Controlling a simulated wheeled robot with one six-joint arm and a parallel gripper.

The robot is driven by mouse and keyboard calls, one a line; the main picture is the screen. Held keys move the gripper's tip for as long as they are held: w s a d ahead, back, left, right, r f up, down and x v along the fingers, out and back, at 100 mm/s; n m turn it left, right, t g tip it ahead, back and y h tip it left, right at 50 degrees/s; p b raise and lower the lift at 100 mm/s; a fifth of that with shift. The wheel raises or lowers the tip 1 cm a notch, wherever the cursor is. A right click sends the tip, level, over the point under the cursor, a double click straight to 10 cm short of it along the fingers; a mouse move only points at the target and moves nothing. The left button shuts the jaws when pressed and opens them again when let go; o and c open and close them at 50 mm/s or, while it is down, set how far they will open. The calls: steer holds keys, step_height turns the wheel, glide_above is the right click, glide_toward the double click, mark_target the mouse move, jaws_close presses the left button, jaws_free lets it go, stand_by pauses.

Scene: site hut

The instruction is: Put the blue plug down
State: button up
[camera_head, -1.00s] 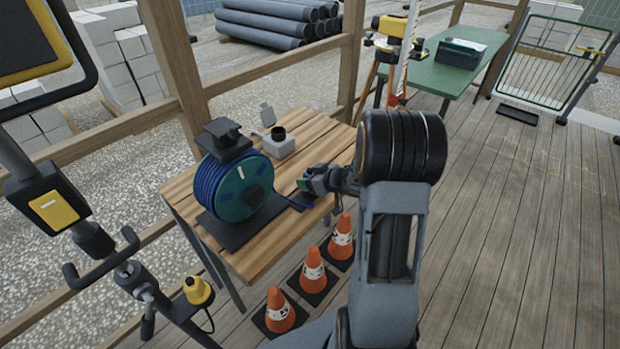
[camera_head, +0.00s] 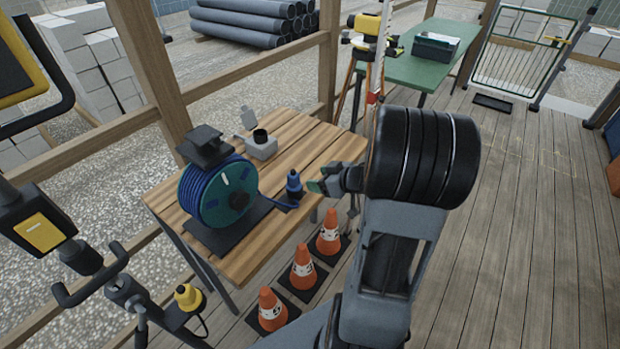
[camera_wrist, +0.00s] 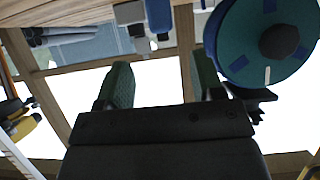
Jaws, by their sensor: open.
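The blue plug (camera_head: 294,185) stands upright on the wooden table (camera_head: 287,137), near its right edge and just right of the cable reel (camera_head: 218,193). A blue cable runs from the reel to the plug's foot. My gripper (camera_head: 315,187) is to the right of the plug, apart from it and pointing at it. In the wrist view my gripper (camera_wrist: 161,80) is open, with nothing between its two green-padded fingers. A blue piece at the top edge of that upside-down view looks like the plug (camera_wrist: 158,15).
A grey socket box (camera_head: 262,147) with a raised lid stands behind the reel on the table. Orange cones (camera_head: 303,268) stand on the floor by the table's front right side. A wooden post (camera_head: 150,60) and rails are behind.

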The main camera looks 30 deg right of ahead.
step_height(320, 180, up, 7)
steer(key=w+m+h, duration=0.2)
steer(key=m+h, duration=0.1)
steer(key=h, duration=0.5)
steer(key=s+a+m+g+y, duration=0.1)
steer(key=s+a+g+y, duration=0.2)
steer(key=s+a+g, duration=0.4)
steer(key=s+a, duration=0.8)
steer(key=shift+f+m+g, duration=0.15)
steer(key=shift+m+g, duration=0.15)
steer(key=shift+g, duration=0.1)
steer(key=shift+a, duration=0.1)
step_height(320, 180, up, 2)
steer(key=shift+r+p, duration=0.25)
steer(key=shift+p, duration=0.8)
steer(key=shift+c, duration=0.2)
